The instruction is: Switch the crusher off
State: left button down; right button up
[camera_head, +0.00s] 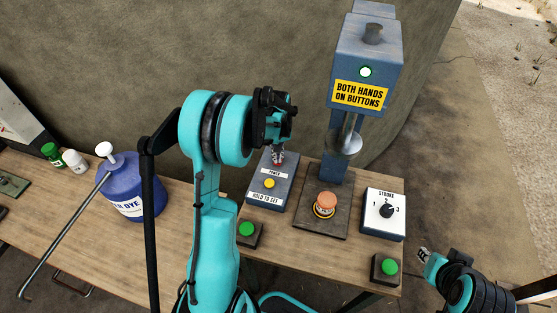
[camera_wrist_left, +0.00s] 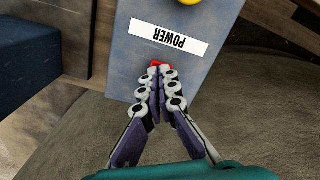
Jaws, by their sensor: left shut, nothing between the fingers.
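The crusher (camera_head: 362,62) is a blue-grey press with a round green-white light (camera_head: 366,72) and a yellow sign, "BOTH HANDS ON BUTTONS". Left of it is a grey-blue power box (camera_head: 262,206) with a yellow button (camera_head: 269,183) and a "POWER" label. My left gripper (camera_head: 278,160) is shut and empty at the box's far end. In the left wrist view its fingertips (camera_wrist_left: 156,76) are at a small red part (camera_wrist_left: 158,63) beside the "POWER" label. They mostly hide it, and I cannot tell whether they touch. My right gripper (camera_head: 425,256) is right of the table; its fingers are unclear.
A can (camera_head: 325,204) with an orange top stands on the crusher's base plate (camera_head: 310,232). Green buttons (camera_head: 247,229) (camera_head: 389,267) sit left and right. A white stroke dial box (camera_head: 384,226) is at the right. A blue dye tub (camera_head: 118,182) stands left of my arm.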

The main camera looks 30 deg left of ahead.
pick_arm(q)
jog(key=shift+f+b, duration=0.4)
jog(key=shift+f, duration=0.2)
jog(key=shift+r, duration=0.1)
jog(key=shift+r+p, duration=2.3)
jog(key=shift+r, duration=1.2)
